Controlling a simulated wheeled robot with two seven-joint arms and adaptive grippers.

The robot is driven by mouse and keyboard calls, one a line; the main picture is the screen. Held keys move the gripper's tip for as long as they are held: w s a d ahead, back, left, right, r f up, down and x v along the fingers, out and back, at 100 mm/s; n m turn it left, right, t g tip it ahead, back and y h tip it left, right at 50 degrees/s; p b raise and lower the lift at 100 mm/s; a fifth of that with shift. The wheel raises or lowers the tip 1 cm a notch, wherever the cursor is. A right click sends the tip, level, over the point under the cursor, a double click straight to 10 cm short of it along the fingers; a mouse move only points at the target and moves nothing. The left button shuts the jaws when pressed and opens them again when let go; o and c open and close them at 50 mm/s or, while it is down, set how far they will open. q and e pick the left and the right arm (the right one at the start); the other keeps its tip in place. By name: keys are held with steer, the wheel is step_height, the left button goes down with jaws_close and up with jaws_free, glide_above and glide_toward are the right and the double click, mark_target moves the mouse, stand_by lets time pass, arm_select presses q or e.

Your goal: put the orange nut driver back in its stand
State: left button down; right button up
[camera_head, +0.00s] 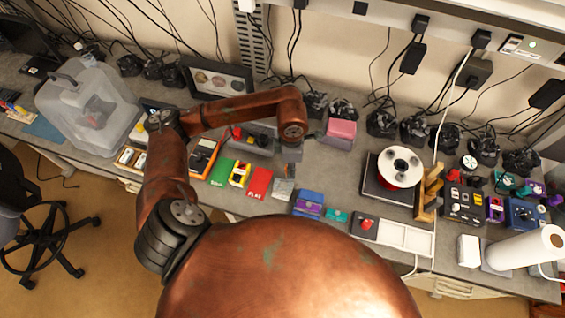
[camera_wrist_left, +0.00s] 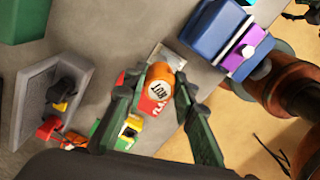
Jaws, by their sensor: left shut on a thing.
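The orange nut driver (camera_wrist_left: 159,84) shows in the left wrist view as a round orange handle end with dark lettering on a pale label. My left gripper (camera_wrist_left: 155,88) is shut on it, with a green finger on each side. The driver's shaft is hidden beneath the handle. A small light-grey piece (camera_wrist_left: 170,56), which may be the stand, shows just beyond the handle; it also appears in the head view (camera_head: 283,188). I cannot tell whether the driver touches it. In the head view my left gripper (camera_head: 291,157) hangs over the bench. My right gripper is not in view.
A red box (camera_head: 258,183), a yellow box (camera_head: 239,174) and a green box (camera_head: 221,172) lie left of the grey piece. A blue-and-purple box (camera_head: 308,203) stands to its right. A grey open bin (camera_wrist_left: 40,100) and a pink-topped box (camera_head: 340,130) are farther back.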

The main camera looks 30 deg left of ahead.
arm_select(q)
steer(key=n, duration=0.1)
steer(key=n+p, duration=0.1)
steer(key=n, duration=0.1)
steer(key=r+n, duration=0.1)
steer(key=n, duration=0.1)
steer(key=shift+s+a, duration=0.15)
steer(key=shift+s, duration=0.1)
steer(key=n, duration=0.1)
steer(key=n+p, duration=0.1)
steer(key=n, duration=0.1)
steer(key=n+p, duration=0.1)
steer(key=n, duration=0.1)
steer(key=shift+s+a+r, duration=0.15)
steer(key=shift+s+a, duration=0.05)
steer(key=shift+s, duration=0.05)
steer(key=shift+s+a+f+n, duration=0.2)
steer(key=shift+f+n, duration=0.6)
steer(key=shift+n, duration=1.25)
steer(key=shift+s+a+f+n, duration=0.15)
steer(key=shift+f+n, duration=0.6)
steer(key=shift+n, duration=1.25)
steer(key=shift+s+a+f+n, duration=0.2)
steer(key=shift+f+n, duration=0.6)
steer(key=shift+n, duration=1.25)
steer(key=shift+f+n+b, duration=0.15)
steer(key=shift+n+b, duration=0.15)
steer(key=shift+b, duration=0.15)
steer(key=shift+f+b, duration=0.3)
steer(key=shift+f, duration=0.05)
